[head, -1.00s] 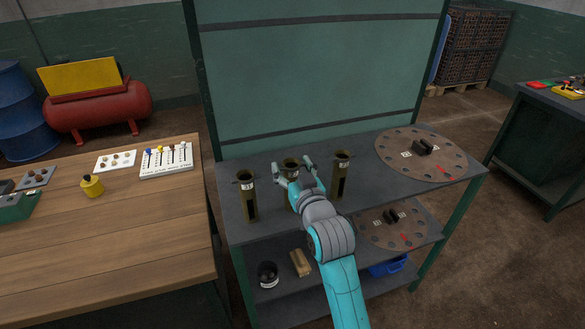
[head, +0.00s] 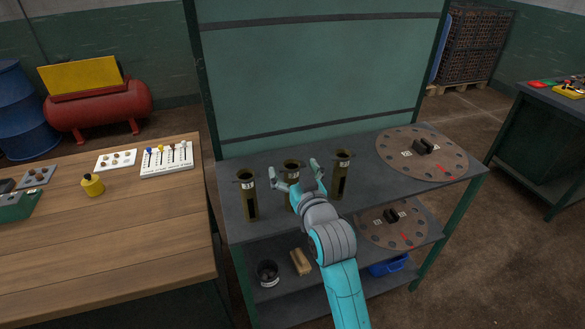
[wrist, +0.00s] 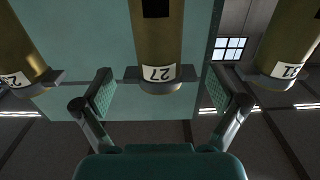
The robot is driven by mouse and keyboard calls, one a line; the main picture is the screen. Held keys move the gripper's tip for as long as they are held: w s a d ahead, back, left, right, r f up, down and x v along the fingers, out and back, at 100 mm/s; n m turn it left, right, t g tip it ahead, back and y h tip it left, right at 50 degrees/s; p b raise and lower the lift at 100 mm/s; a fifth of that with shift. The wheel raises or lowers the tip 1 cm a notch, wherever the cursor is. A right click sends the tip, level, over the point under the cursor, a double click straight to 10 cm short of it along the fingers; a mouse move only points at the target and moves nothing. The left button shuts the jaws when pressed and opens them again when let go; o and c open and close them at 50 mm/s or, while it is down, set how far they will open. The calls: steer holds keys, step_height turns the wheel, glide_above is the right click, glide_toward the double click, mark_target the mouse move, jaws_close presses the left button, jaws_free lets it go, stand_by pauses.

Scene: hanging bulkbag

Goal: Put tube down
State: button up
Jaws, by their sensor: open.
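Three upright brass-coloured tubes stand in a row on the dark top of the shelf bench. The middle tube (head: 291,165) is partly hidden behind my gripper. It carries the label 27 in the wrist view (wrist: 157,35). The left tube (head: 249,200) and the right tube (head: 340,176) stand apart on either side. My gripper (head: 294,169) is open in front of the middle tube. In the wrist view the two fingers (wrist: 161,92) are spread to either side of tube 27, with visible gaps on both sides.
A round perforated disc (head: 400,150) lies on the bench top (head: 365,195) at the right. A similar disc (head: 375,236), a dark cup (head: 267,272), a wooden block (head: 301,262) and a blue bin (head: 388,266) are below. A wooden table (head: 120,240) adjoins at the left.

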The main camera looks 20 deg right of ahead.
steer(key=s, duration=1.1)
steer(key=shift+s, duration=0.2)
steer(key=s+f+g, duration=0.2)
steer(key=s+f, duration=1.3)
steer(key=s, duration=0.3)
steer(key=s+f+g, duration=0.1)
steer(key=s, duration=2.1)
steer(key=shift+s+a+f, duration=0.2)
steer(key=shift+s, duration=0.1)
